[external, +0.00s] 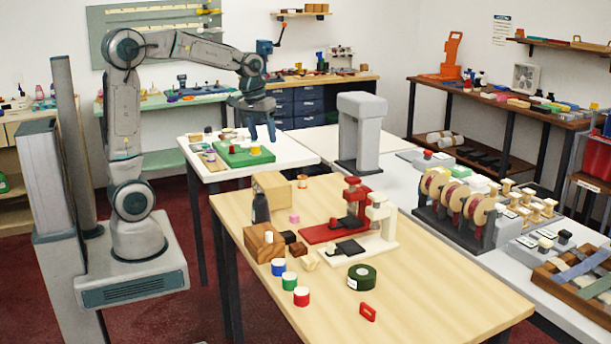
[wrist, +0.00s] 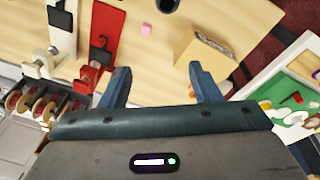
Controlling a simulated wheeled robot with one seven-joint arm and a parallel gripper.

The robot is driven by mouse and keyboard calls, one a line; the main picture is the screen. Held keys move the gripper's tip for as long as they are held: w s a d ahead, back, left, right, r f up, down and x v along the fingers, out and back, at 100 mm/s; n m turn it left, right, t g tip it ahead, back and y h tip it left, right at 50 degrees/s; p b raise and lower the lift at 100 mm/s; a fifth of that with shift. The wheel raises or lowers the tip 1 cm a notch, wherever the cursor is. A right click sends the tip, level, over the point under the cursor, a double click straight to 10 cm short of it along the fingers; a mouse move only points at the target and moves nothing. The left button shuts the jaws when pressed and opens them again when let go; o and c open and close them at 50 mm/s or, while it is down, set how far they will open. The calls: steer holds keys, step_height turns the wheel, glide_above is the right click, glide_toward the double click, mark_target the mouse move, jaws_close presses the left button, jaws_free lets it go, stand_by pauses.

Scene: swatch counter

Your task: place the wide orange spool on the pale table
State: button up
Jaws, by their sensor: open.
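A small orange spool (external: 302,181) with a pale top stands at the far edge of the light wood table (external: 440,290), beside a cardboard-coloured box (external: 272,188). In the wrist view an orange bit (wrist: 191,91) shows by the right fingertip, mostly hidden by that finger. Another yellow-orange spool (external: 255,149) stands on the green board (external: 232,158) on the white table. My gripper (external: 262,132) is open and empty, above the green board's far side in the external view. The wrist view shows my gripper's fingers (wrist: 155,80) apart with bare wood between them. I cannot tell which orange spool is the wide one.
Red (external: 322,231) and white stapler-like presses, a pink cube (external: 294,217), a dark bottle (external: 260,206), a dark green roll (external: 361,277) and several coloured spools stand on the wood table. Its front right is clear. A grey post (external: 361,130) stands behind.

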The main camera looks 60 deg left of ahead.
steer(key=s+d+f+m, duration=0.3)
steer(key=s, duration=0.5)
steer(key=s+d+f+m+t, duration=0.1)
steer(key=s+d+f+m, duration=0.1)
steer(key=s, duration=0.7)
steer(key=shift+d+f+m, duration=0.4)
steer(key=shift+d, duration=0.05)
